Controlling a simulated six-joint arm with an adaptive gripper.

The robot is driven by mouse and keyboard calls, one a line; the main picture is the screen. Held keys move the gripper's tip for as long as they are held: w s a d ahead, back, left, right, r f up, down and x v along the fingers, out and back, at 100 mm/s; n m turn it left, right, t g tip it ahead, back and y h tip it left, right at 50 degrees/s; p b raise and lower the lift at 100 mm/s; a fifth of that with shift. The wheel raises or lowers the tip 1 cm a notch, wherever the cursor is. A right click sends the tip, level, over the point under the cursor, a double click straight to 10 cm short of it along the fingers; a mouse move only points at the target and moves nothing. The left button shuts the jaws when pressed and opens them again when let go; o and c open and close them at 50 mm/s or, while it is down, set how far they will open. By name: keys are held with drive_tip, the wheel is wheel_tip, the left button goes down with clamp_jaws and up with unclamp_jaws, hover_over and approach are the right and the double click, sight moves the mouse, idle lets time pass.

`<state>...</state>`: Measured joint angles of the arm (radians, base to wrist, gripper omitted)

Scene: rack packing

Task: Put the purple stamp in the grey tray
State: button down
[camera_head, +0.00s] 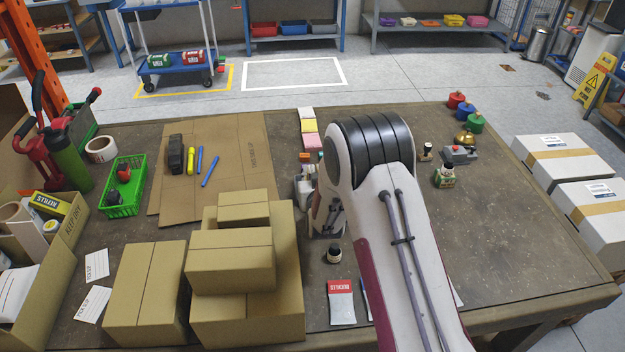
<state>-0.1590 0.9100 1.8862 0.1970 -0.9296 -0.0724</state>
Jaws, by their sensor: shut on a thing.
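My arm stands in the middle of the view and covers a strip of the table. My gripper cannot be made out; it is hidden behind the arm's own links. I cannot make out the purple stamp or the grey tray on the visible parts of the table. Some small grey and white shapes show just left of the arm's elbow, too partly covered to name.
Cardboard boxes (231,262) are stacked at the front left. A green basket (122,208) and a flat cardboard sheet (235,155) lie behind them. A small dark jar (334,253) and a red-and-white packet (341,303) lie left of the arm.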

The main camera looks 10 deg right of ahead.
drive_tip(key=shift+f, duration=1.4)
drive_tip(key=shift+f, duration=0.15)
drive_tip(key=c, duration=1.9)
unclamp_jaws()
drive_tip(key=shift+s+r, duration=0.25)
drive_tip(key=shift+s, duration=0.1)
drive_tip(key=shift+v, duration=5.6)
